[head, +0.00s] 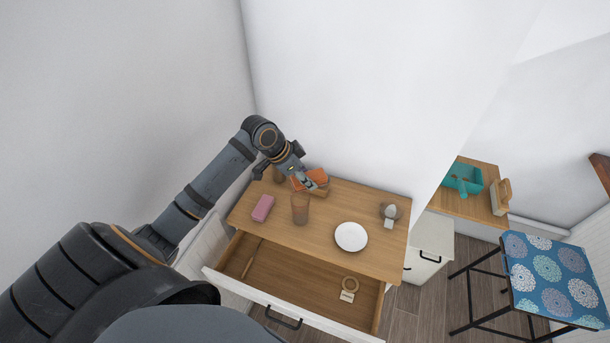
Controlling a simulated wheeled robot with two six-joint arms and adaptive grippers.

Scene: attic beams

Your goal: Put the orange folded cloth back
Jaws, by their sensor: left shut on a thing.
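The orange folded cloth (317,176) is at the back of the wooden dresser top, near the wall. My left gripper (309,184) reaches in from the left and is shut on the cloth. The gripper hides part of the cloth. I cannot tell whether the cloth touches the top or is held just above it. A brown edge shows just below the cloth, and I cannot tell what it belongs to. My right gripper is not in view.
On the dresser top (333,261) stand a brownish cup (300,209), a pink block (263,207), a white plate (351,237) and a small grey item (388,211). A patterned stool (553,276) stands right.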

